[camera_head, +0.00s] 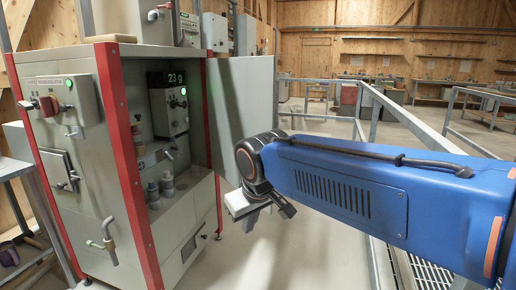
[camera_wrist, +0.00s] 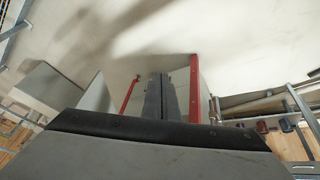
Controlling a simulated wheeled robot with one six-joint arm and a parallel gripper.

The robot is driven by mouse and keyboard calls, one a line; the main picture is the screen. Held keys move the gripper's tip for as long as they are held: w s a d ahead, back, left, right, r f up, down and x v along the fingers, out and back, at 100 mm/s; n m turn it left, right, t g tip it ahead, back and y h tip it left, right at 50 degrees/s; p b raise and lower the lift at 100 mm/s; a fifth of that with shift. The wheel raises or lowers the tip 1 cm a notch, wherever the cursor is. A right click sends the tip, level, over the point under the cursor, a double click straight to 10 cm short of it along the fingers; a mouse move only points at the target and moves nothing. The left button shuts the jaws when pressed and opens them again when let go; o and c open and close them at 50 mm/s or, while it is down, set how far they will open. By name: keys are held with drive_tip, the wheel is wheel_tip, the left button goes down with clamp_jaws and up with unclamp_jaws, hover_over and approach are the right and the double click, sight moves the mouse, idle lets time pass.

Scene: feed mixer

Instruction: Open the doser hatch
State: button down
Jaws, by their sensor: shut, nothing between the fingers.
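The feed machine (camera_head: 92,150) is a pale cabinet with red corner posts, at the left of the head view. A small square hatch with a lever handle (camera_head: 58,170) is on its left face and looks shut. The open front bay holds a grey unit (camera_head: 170,112) with a green-lit button, under a display reading 23 g. I cannot tell for certain which part is the doser hatch. My gripper's dark fingers (camera_wrist: 159,80) are together and empty in the wrist view. In the head view my wrist is right of the bay, apart from the machine.
A tall grey door panel (camera_head: 246,108) stands open at the bay's right side, behind my wrist. A bent pipe with a valve (camera_head: 107,240) sticks out low on the left face. Metal railings (camera_head: 370,110) run along the right. Open floor lies beyond the door.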

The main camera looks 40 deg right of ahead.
drive_tip(key=w+d+r+h, duration=0.1)
drive_tip(key=w+d+r, duration=0.45)
drive_tip(key=w, duration=0.25)
drive_tip(key=w+d+r+m+h, duration=0.1)
drive_tip(key=w+d+r+h, duration=0.1)
drive_tip(key=w+d+r, duration=0.55)
drive_tip(key=w+d+r+h, duration=0.15)
drive_tip(key=w+d, duration=0.25)
drive_tip(key=w, duration=0.6)
drive_tip(key=w+d+f, duration=0.3)
drive_tip(key=d+f, duration=0.4)
drive_tip(key=d, duration=0.2)
drive_tip(key=shift+w+f, duration=0.15)
drive_tip(key=shift+f, duration=0.05)
drive_tip(key=shift+d, duration=0.15)
